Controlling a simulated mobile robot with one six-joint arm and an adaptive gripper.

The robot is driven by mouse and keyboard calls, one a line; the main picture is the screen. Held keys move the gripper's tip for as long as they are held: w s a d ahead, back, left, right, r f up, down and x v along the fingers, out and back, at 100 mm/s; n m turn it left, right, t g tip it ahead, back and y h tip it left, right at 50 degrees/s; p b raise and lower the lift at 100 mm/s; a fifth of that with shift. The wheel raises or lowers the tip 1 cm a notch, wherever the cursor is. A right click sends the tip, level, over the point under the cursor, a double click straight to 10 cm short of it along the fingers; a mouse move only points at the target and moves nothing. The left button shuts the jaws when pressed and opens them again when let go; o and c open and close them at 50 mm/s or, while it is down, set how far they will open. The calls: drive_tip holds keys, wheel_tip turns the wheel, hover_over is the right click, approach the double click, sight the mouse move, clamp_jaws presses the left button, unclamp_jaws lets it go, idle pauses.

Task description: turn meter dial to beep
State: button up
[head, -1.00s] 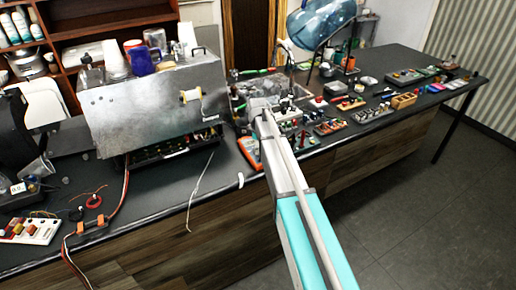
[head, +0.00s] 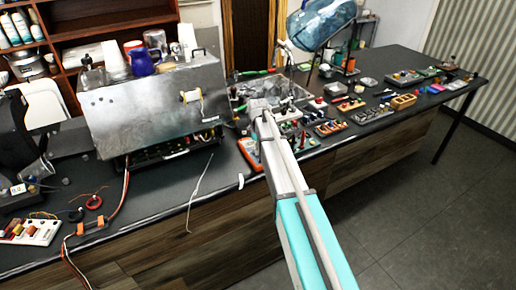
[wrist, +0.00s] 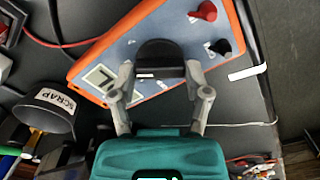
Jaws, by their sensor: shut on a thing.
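The meter (wrist: 122,45) is a blue-grey box with an orange rim, lying on the dark counter. In the wrist view its black dial (wrist: 160,58) stands between my gripper's fingertips (wrist: 159,72), and my gripper is shut on it. A small display (wrist: 100,78) shows to the left of the dial, but I cannot read it. A red plug (wrist: 205,11) and a black plug (wrist: 220,47) sit on the meter's right side. In the head view the meter's orange edge (head: 249,154) shows beside my arm, which hides much of it.
A cup marked SCRAP (wrist: 45,112) stands left of the meter in the wrist view. Several small part boards (head: 352,104) lie to the right. A white strip (wrist: 247,72) lies near the counter edge.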

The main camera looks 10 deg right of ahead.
drive_tip(key=m, duration=0.4)
drive_tip(key=shift+m, duration=2.2)
drive_tip(key=o, duration=1.2)
drive_tip(key=shift+c, duration=0.2)
drive_tip(key=shift+n, duration=0.5)
